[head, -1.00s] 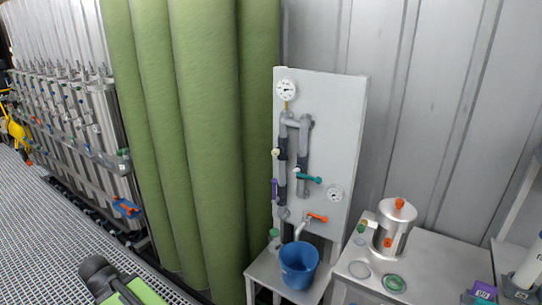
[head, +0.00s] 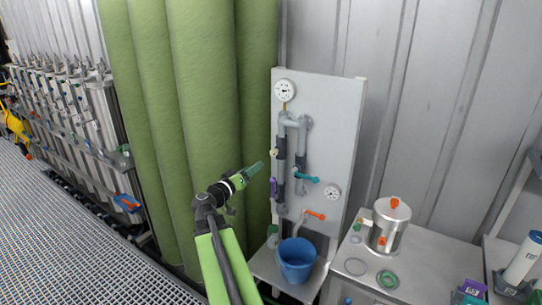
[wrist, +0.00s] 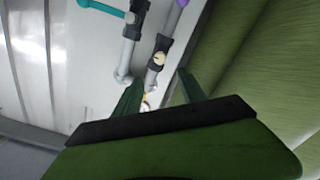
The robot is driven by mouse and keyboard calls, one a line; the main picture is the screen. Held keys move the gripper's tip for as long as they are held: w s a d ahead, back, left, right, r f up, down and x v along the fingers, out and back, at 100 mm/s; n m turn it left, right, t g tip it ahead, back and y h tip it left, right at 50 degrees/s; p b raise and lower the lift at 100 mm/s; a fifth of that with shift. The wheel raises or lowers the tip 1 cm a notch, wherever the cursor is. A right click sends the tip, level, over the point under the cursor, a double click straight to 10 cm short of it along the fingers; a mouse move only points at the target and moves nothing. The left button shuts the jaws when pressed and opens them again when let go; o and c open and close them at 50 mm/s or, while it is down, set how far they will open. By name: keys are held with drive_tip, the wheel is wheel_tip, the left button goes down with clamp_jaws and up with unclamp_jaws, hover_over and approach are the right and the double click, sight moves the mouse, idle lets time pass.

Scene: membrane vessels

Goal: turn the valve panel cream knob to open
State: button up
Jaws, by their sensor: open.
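The valve panel (head: 340,120) is a pale upright board with grey pipes. The small cream knob (head: 274,153) sits at its left side, above a purple handle (head: 273,188) and left of a teal handle (head: 306,177). In the wrist view the cream knob (wrist: 160,58) shows on a dark fitting, just beyond the fingertips. My gripper (head: 258,167) is left of the knob and slightly below it in the head view, apart from it. My gripper (wrist: 159,80) is open, with nothing between its two green fingers.
Tall green rolls (head: 205,110) stand close on the left. An orange-handled tap (head: 315,215) is over a blue bucket (head: 297,262) below. A steel pot (head: 388,228) stands on the bench at the right. A gauge (head: 284,90) tops the panel.

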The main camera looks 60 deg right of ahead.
sight(272, 153)
drive_tip(key=d, duration=1.4)
drive_tip(key=shift+d, duration=0.2)
drive_tip(key=shift+c, duration=0.3)
